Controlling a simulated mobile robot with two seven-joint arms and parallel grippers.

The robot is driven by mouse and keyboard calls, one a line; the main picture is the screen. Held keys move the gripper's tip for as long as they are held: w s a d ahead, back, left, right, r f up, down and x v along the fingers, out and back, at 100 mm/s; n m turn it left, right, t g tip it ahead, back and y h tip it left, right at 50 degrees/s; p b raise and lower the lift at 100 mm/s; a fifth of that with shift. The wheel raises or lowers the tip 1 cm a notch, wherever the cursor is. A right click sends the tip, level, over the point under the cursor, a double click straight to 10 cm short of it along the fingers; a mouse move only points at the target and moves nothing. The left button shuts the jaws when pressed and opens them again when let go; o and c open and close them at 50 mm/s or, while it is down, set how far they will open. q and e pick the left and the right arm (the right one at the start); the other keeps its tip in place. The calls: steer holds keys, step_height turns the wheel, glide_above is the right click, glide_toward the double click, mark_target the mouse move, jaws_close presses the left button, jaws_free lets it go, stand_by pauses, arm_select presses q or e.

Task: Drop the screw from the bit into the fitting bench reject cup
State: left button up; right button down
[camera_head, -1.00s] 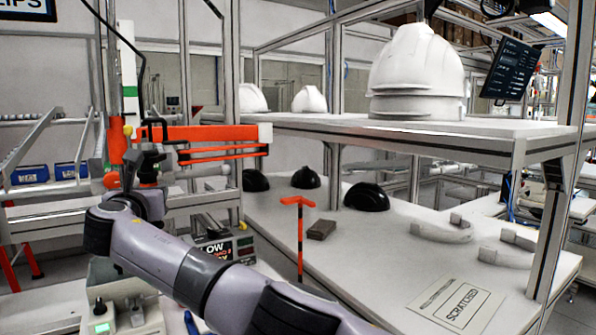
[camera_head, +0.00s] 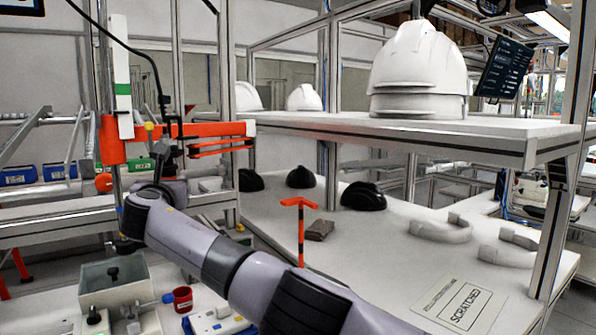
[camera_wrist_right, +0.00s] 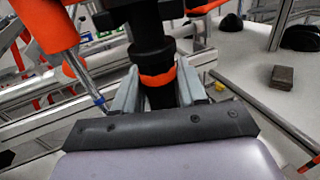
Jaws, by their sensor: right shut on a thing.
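My right arm crosses the head view from the lower right, and its gripper (camera_head: 152,192) is beside the orange tool arm. In the right wrist view my right gripper (camera_wrist_right: 157,95) is shut on a black driver body (camera_wrist_right: 150,50) with an orange band. The bit and any screw on it cannot be made out. A small red cup (camera_head: 183,299) stands on the bench at the lower left of the head view, below the gripper and to its right. My left gripper is not in view.
A grey box-like fixture (camera_head: 115,287) with black knobs stands left of the red cup. The orange tool arm (camera_head: 195,131) reaches across above it. A white bench (camera_head: 390,245) at the right holds black shells, a brown block (camera_head: 320,230) and a red-and-black post (camera_head: 300,225).

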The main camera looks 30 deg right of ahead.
steer(key=shift+f, duration=0.15)
steer(key=shift+f+b, duration=0.55)
steer(key=shift+f, duration=1.5)
steer(key=shift+f+b, duration=0.6)
steer(key=shift+f, duration=1.5)
steer(key=shift+f, duration=0.35)
steer(key=shift+f+b, duration=0.3)
steer(key=shift+f, duration=0.65)
steer(key=shift+f, duration=0.15)
